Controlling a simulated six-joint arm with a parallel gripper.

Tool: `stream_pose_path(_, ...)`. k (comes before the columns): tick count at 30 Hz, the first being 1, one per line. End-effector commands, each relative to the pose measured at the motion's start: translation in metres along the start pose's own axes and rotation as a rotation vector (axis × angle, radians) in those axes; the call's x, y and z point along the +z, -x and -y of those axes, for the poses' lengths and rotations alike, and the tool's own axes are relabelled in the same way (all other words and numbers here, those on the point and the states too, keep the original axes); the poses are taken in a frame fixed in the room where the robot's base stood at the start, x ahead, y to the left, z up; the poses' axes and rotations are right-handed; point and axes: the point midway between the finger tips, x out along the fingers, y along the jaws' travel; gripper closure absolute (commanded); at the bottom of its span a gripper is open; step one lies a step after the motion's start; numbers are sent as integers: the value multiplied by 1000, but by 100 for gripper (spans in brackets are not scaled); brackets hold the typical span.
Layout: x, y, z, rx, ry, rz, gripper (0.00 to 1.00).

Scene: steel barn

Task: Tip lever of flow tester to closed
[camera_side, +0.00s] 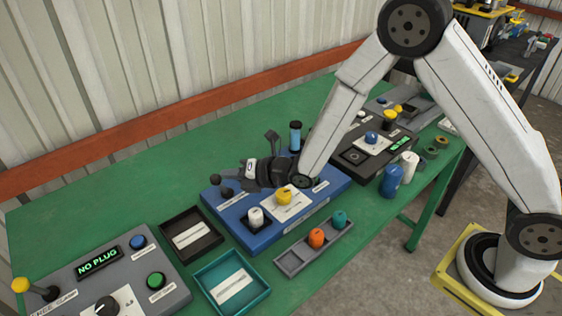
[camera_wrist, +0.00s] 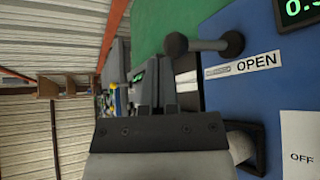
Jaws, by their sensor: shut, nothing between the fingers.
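The flow tester appears to be the blue panel (camera_side: 262,236) in the middle of the green table. Its lever (camera_side: 215,180) is at the panel's left end, with a dark round knob. In the wrist view the lever (camera_wrist: 206,44) shows as a short bar between two dark rounded ends, beside a white OPEN label (camera_wrist: 256,65). My gripper (camera_side: 243,170) is low over the panel's back left part, pointing left toward the lever. In the wrist view my gripper (camera_wrist: 156,84) has its fingers together and empty, with the lever ahead and to the right, apart from them.
The panel also carries a yellow knob (camera_side: 284,196) and a white knob (camera_side: 256,216). A black tray (camera_side: 179,215), a teal tray (camera_side: 207,270) and a grey NO PLUG panel (camera_side: 75,291) lie left and front. A blue cylinder (camera_side: 295,133) stands behind. The table's back left is clear.

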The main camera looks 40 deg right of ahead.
Motion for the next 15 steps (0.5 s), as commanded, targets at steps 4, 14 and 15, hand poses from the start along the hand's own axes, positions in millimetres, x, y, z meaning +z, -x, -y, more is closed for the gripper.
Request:
stream_pose_path(4,0,14,-1,-1,0,0,100)
stream_pose_path(14,0,56,-3,-1,-1,2,100)
stream_pose_path(15,0,61,-3,-1,-1,1,100)
